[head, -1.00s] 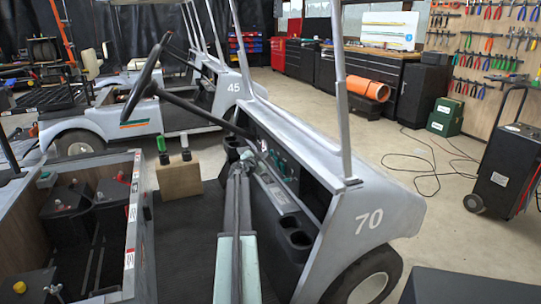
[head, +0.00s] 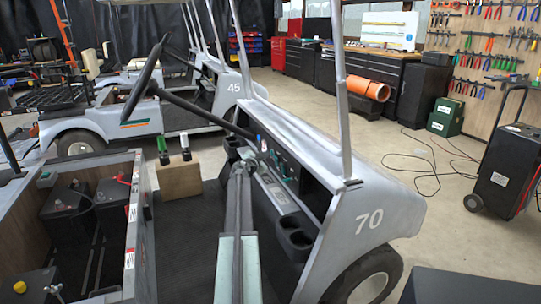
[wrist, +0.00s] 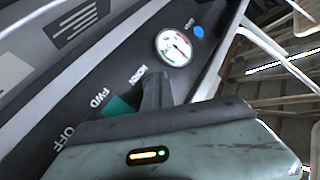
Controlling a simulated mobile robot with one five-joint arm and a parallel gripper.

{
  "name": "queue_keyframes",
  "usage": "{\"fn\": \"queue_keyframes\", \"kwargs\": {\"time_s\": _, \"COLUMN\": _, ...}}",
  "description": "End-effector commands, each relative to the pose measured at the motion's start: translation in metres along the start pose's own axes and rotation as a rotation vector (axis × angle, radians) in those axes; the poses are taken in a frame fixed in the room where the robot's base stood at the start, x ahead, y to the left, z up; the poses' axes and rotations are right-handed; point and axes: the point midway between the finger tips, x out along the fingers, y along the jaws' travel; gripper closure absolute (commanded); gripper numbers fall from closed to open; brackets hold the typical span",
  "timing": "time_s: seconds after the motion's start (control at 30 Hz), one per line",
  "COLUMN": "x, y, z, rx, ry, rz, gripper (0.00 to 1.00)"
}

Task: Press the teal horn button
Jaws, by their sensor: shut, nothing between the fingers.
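In the wrist view, a teal patch (wrist: 115,107) shows on the dark dash panel, between the FWD label (wrist: 101,98) and my gripper. The HORN label (wrist: 149,75) is just above the fingers. My gripper (wrist: 156,82) is shut and empty, its dark fingertips over the panel beside the teal patch. I cannot tell whether they touch anything. In the head view my arm reaches to the dash (head: 291,158) of cart 70; the fingertips are hard to make out there.
A round gauge (wrist: 174,47) and a blue spot (wrist: 198,32) sit farther along the panel. The steering wheel (head: 146,78) and its column cross left of the dash. Cup holders (head: 295,235) are at the right. A roof post (head: 341,100) rises beside the dash.

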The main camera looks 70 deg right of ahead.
Motion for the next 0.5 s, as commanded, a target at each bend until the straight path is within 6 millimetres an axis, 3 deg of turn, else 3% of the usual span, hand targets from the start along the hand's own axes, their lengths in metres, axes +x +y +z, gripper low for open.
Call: {"fn": "queue_keyframes", "kwargs": {"time_s": 0.5, "x": -0.0102, "y": -0.0068, "z": 0.007, "rx": 0.0, "ry": 0.0, "rz": 0.0, "gripper": 1.0}}
